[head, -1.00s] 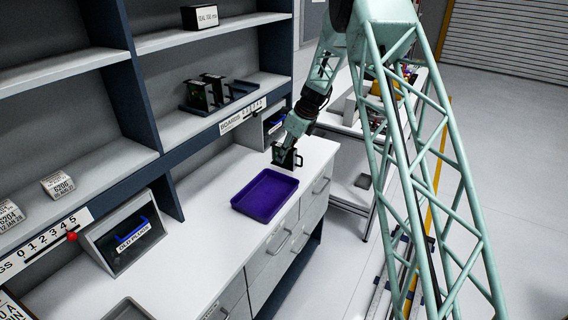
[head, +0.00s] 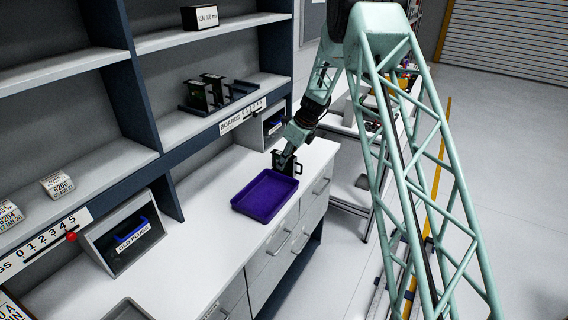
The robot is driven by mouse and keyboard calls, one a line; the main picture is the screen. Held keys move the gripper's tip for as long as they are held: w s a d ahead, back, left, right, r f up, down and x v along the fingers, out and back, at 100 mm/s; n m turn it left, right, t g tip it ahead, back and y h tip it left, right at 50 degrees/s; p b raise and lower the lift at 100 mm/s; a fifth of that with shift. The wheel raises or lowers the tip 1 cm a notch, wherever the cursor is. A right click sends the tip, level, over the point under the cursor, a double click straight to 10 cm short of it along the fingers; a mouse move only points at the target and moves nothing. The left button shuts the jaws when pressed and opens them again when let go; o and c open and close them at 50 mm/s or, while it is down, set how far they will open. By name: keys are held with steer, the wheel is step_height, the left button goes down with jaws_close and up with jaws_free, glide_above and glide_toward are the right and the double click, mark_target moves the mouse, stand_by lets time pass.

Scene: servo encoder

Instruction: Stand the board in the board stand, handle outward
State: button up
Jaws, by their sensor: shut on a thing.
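A dark board with a black handle (head: 286,163) is held upright in my gripper (head: 285,154) at the back end of the counter, just behind the purple tray. Its handle points to the right. The fingertips are small here and partly hidden by the arm. Whether the board's lower edge touches the tray or the counter I cannot tell. The dark board stand (head: 243,90) is on the middle shelf above the "BOARDS" label, up and left of my gripper. Two boards (head: 207,90) with handles stand in its left and middle part; its right part looks empty.
The purple tray (head: 265,208) sits on the white counter (head: 190,265). An upper shelf with a white-faced box (head: 200,18) overhangs the stand. A slanted bin (head: 128,233) and a shelf divider (head: 135,85) stand at left.

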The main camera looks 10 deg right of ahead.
steer(key=shift+f, duration=0.1)
steer(key=o, duration=0.9)
steer(key=shift+o, duration=0.2)
steer(key=shift+r, duration=0.2)
steer(key=shift+p+v, duration=0.35)
steer(key=shift+v, duration=5.55)
steer(key=shift+r, duration=0.15)
